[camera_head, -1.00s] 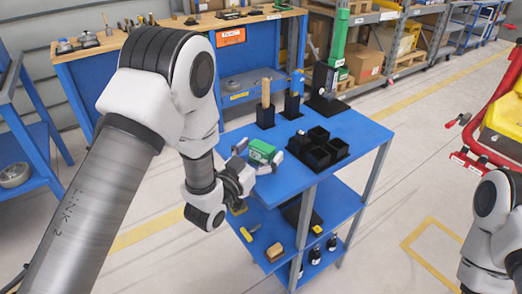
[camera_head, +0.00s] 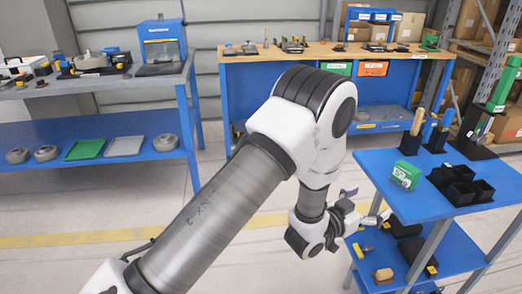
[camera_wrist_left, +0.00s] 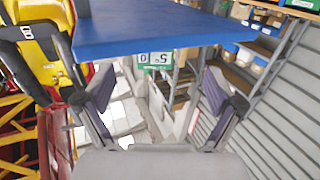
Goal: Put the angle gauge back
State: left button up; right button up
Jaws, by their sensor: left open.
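A small green box (camera_head: 406,173) with pale marks, apparently the angle gauge, sits on the blue cart top (camera_head: 395,206) near its left edge, in front of the black holders. My left gripper (camera_head: 366,206) is beside the cart's left edge, lower left of the box and apart from it. Its fingers are spread with nothing between them, also in the left wrist view (camera_wrist_left: 158,95). That view shows a green panel with white marks (camera_wrist_left: 155,58) below the blue edge; I cannot tell whether it is the gauge. My right gripper is out of view.
Black square bins (camera_head: 462,184), a holder with a wooden handle (camera_head: 415,124) and a tall green tool (camera_head: 500,92) stand on the cart. Its lower shelf (camera_head: 452,250) holds small items. A wood-topped workbench (camera_head: 300,52) and a blue bench (camera_head: 100,82) stand behind. Floor at left is clear.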

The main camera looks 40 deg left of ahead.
pick_arm(q)
jog(key=s+a+f+n+g+y, duration=0.25)
jog(key=s+f+g, duration=0.5)
jog(key=f, duration=0.75)
jog(key=s+a+f+g, duration=0.1)
jog(key=s+f+g, duration=0.2)
jog(key=s, duration=0.7)
jog(key=s+a+f+g+y, duration=0.1)
jog(key=s+a+f+g, duration=0.1)
jog(key=s+f, duration=0.4)
jog(key=s+a+f+g+y, duration=0.1)
jog(key=s+f+g, duration=0.3)
jog(key=s, duration=0.9)
jog(key=shift+s+a+f+n, duration=0.15)
jog(key=shift+s+f+n, duration=0.1)
jog(key=shift+s+n, duration=0.15)
jog(key=shift+r+g, duration=0.1)
jog(key=shift+g, duration=0.15)
notch_tip(320, 180, up, 8)
jog(key=p, duration=0.8)
jog(key=shift+r, duration=0.2)
